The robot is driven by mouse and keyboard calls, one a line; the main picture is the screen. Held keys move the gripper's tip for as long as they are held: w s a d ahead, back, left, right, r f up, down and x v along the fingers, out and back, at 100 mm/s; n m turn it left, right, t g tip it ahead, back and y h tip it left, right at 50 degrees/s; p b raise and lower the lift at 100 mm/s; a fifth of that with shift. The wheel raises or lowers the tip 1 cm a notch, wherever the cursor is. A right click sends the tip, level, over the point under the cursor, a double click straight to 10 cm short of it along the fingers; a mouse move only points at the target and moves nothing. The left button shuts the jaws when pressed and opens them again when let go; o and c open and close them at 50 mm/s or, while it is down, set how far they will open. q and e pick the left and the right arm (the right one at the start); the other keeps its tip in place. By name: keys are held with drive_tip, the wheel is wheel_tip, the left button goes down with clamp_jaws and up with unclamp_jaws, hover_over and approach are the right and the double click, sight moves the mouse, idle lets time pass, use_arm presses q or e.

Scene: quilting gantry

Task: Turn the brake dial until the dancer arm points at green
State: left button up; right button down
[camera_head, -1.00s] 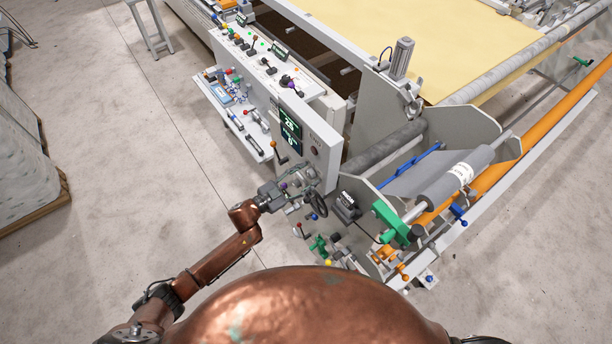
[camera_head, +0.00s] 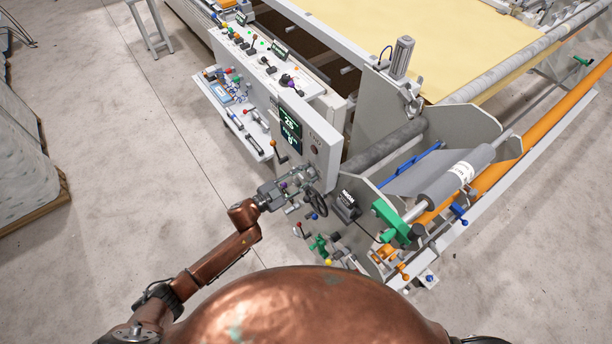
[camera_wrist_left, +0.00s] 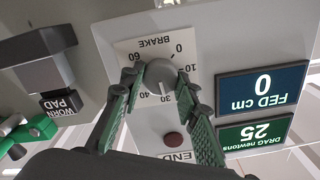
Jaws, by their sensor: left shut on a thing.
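The brake dial (camera_wrist_left: 160,76) is a grey round knob on a white plate marked BRAKE, upside down in the left wrist view. A pale mark on its lower side lies near the 40. My left gripper (camera_wrist_left: 159,78) has its green-padded fingers on both sides of the dial and is shut on it. In the head view my left gripper (camera_head: 304,182) is at the panel's lower end and hides the dial. I cannot make out the dancer arm or its green mark with certainty. My right gripper is not in view.
The drag display (camera_wrist_left: 253,133) reads 25 newtons and the fed display (camera_wrist_left: 262,84) reads 0 cm. A dark red button (camera_wrist_left: 174,140) sits between the fingers. A black handwheel (camera_head: 316,204) and a grey roll (camera_head: 455,178) are close by. Open floor lies left.

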use_arm(q)
drive_tip(key=m+b, duration=0.3)
drive_tip(key=m, duration=0.2)
drive_tip(key=shift+f, duration=0.1)
drive_tip(key=shift+m+b, duration=0.3)
drive_tip(key=shift+m, duration=0.2)
drive_tip(key=o, duration=1.2)
drive_tip(key=shift+c, duration=0.2)
drive_tip(key=v, duration=1.2)
